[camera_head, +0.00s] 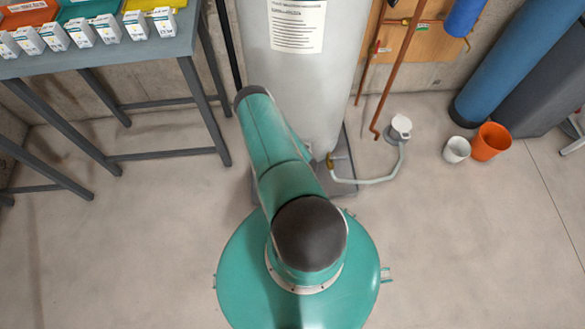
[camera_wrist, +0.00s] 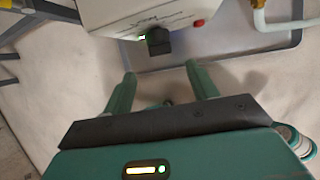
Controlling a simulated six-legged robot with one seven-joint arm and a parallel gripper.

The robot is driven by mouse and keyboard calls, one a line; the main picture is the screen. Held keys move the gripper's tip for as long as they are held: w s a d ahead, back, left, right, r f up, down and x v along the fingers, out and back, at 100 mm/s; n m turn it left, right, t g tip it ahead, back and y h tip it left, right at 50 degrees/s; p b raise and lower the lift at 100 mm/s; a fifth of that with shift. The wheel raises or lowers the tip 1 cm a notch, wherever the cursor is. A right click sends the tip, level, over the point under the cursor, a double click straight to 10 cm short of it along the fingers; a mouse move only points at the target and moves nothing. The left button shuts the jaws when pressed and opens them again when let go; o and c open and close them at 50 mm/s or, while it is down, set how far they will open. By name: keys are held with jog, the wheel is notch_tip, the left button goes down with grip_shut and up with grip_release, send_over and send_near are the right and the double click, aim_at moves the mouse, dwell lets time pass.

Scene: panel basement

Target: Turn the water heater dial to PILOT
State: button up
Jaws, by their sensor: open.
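The water heater (camera_head: 325,75) is a tall pale grey cylinder on a dark tray at the top middle of the head view. In the wrist view its white control box (camera_wrist: 140,15) carries a black dial (camera_wrist: 158,41) with a small green mark at its left. The lettering is too small to read, so I cannot tell the dial's setting. My gripper (camera_wrist: 161,70) is open, its two green fingers short of the dial and on either side of its line, with nothing between them. In the head view my arm hides the dial and the gripper.
A red button (camera_wrist: 198,23) sits right of the dial. A drain hose (camera_head: 360,180) runs from the heater's base to a white cap-like fitting (camera_head: 400,127). A table (camera_head: 110,58) with boxes stands left; an orange bucket (camera_head: 491,142) and a white bucket (camera_head: 456,150) stand right.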

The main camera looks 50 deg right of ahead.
jog(key=x, duration=0.7)
jog(key=shift+f, duration=0.15)
jog(key=shift+c, duration=0.2)
jog(key=c, duration=0.9)
